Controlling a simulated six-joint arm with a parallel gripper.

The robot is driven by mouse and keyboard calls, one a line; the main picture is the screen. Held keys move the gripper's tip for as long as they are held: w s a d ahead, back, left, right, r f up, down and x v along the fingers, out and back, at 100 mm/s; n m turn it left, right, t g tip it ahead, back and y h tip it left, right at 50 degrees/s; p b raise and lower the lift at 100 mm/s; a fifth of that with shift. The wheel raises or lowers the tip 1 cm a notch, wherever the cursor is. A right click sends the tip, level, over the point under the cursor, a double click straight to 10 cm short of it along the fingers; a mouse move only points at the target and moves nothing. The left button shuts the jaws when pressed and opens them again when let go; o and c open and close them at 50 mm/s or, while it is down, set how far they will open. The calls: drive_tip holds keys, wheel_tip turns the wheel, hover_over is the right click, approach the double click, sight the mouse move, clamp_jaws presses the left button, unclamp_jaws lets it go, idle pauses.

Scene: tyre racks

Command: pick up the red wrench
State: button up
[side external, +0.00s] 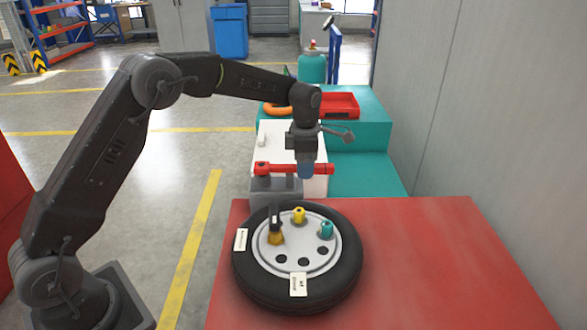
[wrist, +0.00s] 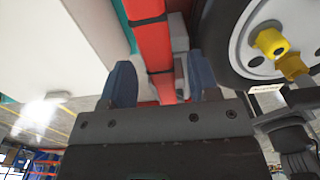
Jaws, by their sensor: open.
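The red wrench (side external: 280,168) lies across a grey block (side external: 270,188) behind the tyre in the side view. In the wrist view the red wrench (wrist: 150,38) runs between the two blue fingers of my gripper (wrist: 161,82). My gripper (side external: 305,168) is open and points down. Its near blue finger covers part of the wrench in the side view. The fingers stand on both sides of the wrench with gaps visible, not clamped on it.
A tyre (side external: 345,270) with yellow and teal pieces on its hub lies on the red table (side external: 430,260), close to the gripper. A white surface (side external: 318,188) is behind the block. A red tray (side external: 340,105) sits on the teal bench (side external: 365,140). The table's right side is clear.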

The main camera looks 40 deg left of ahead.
wheel_tip(320, 180, down, 3)
drive_tip(key=shift+f, duration=0.15)
clamp_jaws()
idle(0.5)
